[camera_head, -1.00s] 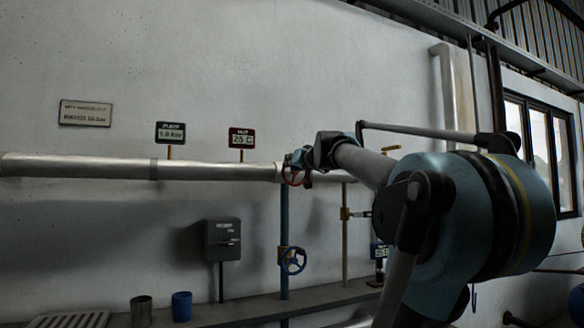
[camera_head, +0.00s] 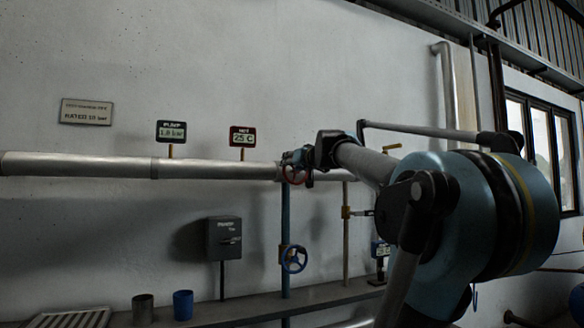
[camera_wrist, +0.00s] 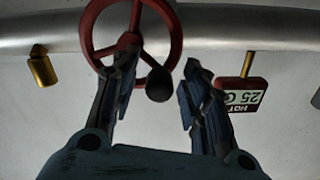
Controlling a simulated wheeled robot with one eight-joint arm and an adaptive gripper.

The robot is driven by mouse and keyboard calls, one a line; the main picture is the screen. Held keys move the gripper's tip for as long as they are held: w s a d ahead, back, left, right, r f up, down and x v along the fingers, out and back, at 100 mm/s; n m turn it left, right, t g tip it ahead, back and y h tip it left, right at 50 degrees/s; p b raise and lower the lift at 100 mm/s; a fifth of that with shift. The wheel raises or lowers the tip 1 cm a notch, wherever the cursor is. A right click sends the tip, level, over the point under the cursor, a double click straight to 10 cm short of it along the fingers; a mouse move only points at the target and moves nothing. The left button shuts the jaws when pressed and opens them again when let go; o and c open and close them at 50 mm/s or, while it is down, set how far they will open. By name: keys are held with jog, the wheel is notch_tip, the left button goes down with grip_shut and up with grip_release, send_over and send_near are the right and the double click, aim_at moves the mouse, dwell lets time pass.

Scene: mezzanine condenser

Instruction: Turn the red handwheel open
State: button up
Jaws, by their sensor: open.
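The red handwheel (camera_wrist: 177,42) is at the top of the wrist view, in front of the pale pipe. It also shows small in the head view (camera_head: 296,181), partly behind my gripper (camera_head: 305,160). In the wrist view my gripper (camera_wrist: 160,58) is open. The rim's lower right part and a dark round knob (camera_wrist: 159,84) lie between the fingers. I cannot tell whether either finger touches the wheel.
A pale pipe (camera_head: 100,166) runs along the wall. A blue handwheel (camera_head: 294,259) sits below, on a blue vertical pipe. A grey box (camera_head: 223,238) stands to its left. Two small displays (camera_head: 171,131) (camera_head: 242,137) stand above the pipe. Cups (camera_head: 182,306) sit on the shelf.

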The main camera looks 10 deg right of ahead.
jog(key=v, duration=1.1)
jog(key=shift+s, duration=0.35)
jog(key=s+a+f+n+g, duration=0.1)
jog(key=s+a+f+g, duration=0.15)
jog(key=f, duration=0.85)
jog(key=s+a+f+n+g+y, duration=0.1)
jog(key=s+a+f+g, duration=0.2)
jog(key=f, duration=0.9)
jog(key=s+a+f+n+g, duration=0.15)
jog(key=f+g, duration=0.25)
jog(key=f, duration=0.7)
jog(key=s+d+f+m+g+h, duration=0.1)
jog(key=s+d+f+h, duration=0.1)
jog(key=s+f, duration=0.3)
jog(key=s+d+f+m+g+h, duration=0.1)
jog(key=s+d+f, duration=0.4)
jog(key=f, duration=0.7)
jog(key=s+d+f+m+g+h, duration=0.2)
jog(key=s+d+f+g+h, duration=0.1)
jog(key=f, duration=0.6)
jog(key=s+d, duration=0.1)
jog(key=s, duration=0.1)
jog(key=shift+s+f+h, duration=0.2)
jog(key=shift+s+h, duration=0.05)
jog(key=shift+h, duration=0.05)
jog(key=shift+a+g, duration=0.1)
jog(key=shift+g, duration=0.15)
